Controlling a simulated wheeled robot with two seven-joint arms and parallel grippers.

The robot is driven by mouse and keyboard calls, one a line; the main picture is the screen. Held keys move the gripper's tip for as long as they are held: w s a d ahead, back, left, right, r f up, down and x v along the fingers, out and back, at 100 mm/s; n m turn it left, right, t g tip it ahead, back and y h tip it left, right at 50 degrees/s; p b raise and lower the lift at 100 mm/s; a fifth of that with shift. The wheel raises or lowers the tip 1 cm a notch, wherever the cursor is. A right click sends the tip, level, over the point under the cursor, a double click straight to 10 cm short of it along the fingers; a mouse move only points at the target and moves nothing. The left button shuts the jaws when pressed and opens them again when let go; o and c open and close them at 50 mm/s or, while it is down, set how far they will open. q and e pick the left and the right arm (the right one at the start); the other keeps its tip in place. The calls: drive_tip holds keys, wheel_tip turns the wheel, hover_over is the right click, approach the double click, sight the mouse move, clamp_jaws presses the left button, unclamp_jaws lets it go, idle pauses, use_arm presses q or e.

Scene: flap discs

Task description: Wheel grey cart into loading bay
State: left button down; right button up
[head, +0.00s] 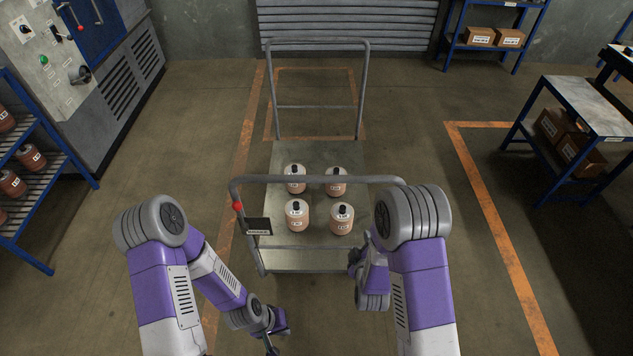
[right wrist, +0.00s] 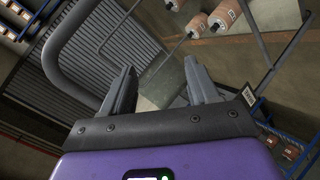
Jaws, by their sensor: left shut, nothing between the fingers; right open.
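The grey cart (head: 318,160) stands in the middle of the head view, with several labelled orange-brown canisters on its deck. Its near push handle (head: 315,179) faces me and carries a red knob and a dark label plate at the left. An orange-outlined floor bay (head: 316,70) lies beyond the cart, before the shutter. My left gripper (head: 272,343) is shut and empty, low and short of the cart's near left corner. My right gripper (head: 357,262) is open by the cart's near right side; in the right wrist view its fingers (right wrist: 160,78) have nothing between them.
A control cabinet (head: 90,70) and a blue rack (head: 35,190) stand left. A workbench (head: 590,105) with boxes below stands right, and a blue shelf (head: 495,35) at the back right. Orange lines (head: 490,215) mark the right floor. The floor beside the cart is clear.

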sight(352, 182)
drive_tip(key=w+a+r+n+t, duration=0.1)
drive_tip(key=w+r+n+t, duration=0.15)
drive_tip(key=r, duration=0.35)
drive_tip(key=w+a+r+n+t, duration=0.1)
drive_tip(key=a+r+n+t, duration=0.15)
drive_tip(key=r+n, duration=0.2)
drive_tip(key=shift+t, duration=0.4)
drive_tip(key=w, duration=0.5)
drive_tip(key=w+r, duration=0.1)
drive_tip(key=w, duration=0.1)
drive_tip(key=shift+w+d+p, duration=0.2)
drive_tip(key=shift+d+p, duration=0.1)
drive_tip(key=shift+d, duration=0.05)
drive_tip(key=w, duration=0.1)
drive_tip(key=w+b, duration=0.1)
drive_tip(key=w, duration=0.1)
drive_tip(key=shift+w+f, duration=0.25)
drive_tip(key=shift+w, duration=0.15)
drive_tip(key=shift+w+r+b, duration=0.1)
drive_tip(key=shift+w+b, duration=0.2)
drive_tip(key=shift+w, duration=0.1)
drive_tip(key=shift+c, duration=0.2)
clamp_jaws()
